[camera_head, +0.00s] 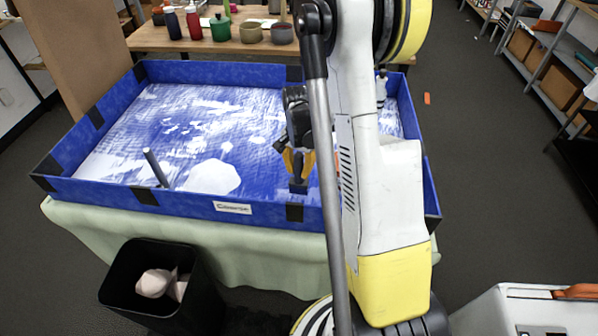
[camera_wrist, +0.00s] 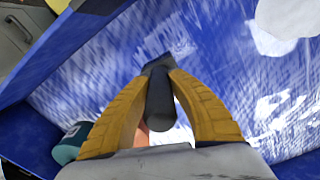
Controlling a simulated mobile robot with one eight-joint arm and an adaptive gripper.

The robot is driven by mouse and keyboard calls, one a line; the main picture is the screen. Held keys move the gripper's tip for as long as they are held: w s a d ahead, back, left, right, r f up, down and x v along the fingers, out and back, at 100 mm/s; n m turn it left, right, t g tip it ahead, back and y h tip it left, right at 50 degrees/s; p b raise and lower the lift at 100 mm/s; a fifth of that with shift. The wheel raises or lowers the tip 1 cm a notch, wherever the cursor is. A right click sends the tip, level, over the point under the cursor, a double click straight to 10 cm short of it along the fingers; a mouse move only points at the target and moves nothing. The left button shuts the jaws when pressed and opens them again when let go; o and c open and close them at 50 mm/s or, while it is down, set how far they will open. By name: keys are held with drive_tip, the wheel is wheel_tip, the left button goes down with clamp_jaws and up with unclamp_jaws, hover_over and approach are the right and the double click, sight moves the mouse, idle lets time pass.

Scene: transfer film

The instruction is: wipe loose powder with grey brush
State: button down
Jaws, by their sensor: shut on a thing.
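My gripper (camera_head: 297,164) is inside the blue tray near its front wall, right of the middle. In the wrist view its yellow fingers (camera_wrist: 160,82) are shut around the dark grey handle of a brush (camera_wrist: 160,102). The brush's dark head (camera_head: 298,187) points down by the tray floor; whether it touches cannot be told. White powder (camera_head: 215,177) lies in a thick patch at front centre, with thinner streaks and smears over much of the floor. Blue floor shows through around the gripper. Another dark grey rod (camera_head: 156,167) stands tilted near the front left wall.
The blue tray (camera_head: 185,199) has raised walls and sits on a cloth-covered table (camera_head: 235,258). A black bin (camera_head: 195,300) with pale contents stands in front. Cups and bottles stand on a wooden table (camera_head: 155,37) behind. A teal thing (camera_wrist: 70,145) shows in the wrist view. My arm hides the tray's right part.

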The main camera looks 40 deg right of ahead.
sight(300, 155)
drive_tip(key=shift+s+r+p, duration=0.1)
drive_tip(key=shift+r+p, duration=1.35)
drive_tip(key=shift+r, duration=1.25)
